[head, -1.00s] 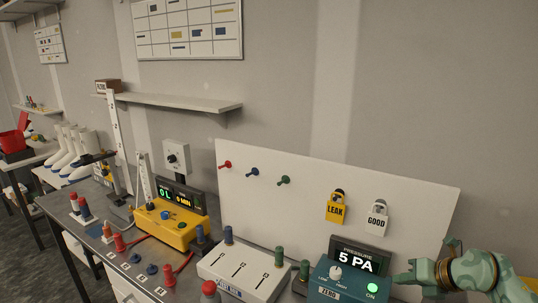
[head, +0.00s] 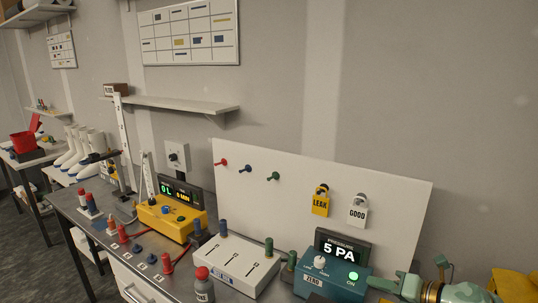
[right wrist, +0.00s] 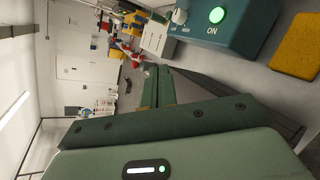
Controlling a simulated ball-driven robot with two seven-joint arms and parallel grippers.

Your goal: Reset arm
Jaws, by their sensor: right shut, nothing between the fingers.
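My right gripper (head: 385,285) comes in from the right edge of the head view, low beside the teal pressure box (head: 335,277). It is shut and empty. In the right wrist view its green fingers (right wrist: 158,88) lie together, with the teal box (right wrist: 225,35) beyond them at the top. The box's green ON light is lit, and the display behind it (head: 342,247) reads 5 PA. I cannot tell whether the gripper touches the box. My left gripper does not show.
A white box with slots (head: 236,262) stands left of the teal box, and a yellow box (head: 172,220) is farther left. A white back panel (head: 300,205) holds LEAK (head: 320,203) and GOOD (head: 357,211) tags. A yellow pad (right wrist: 296,45) lies right of the teal box in the right wrist view.

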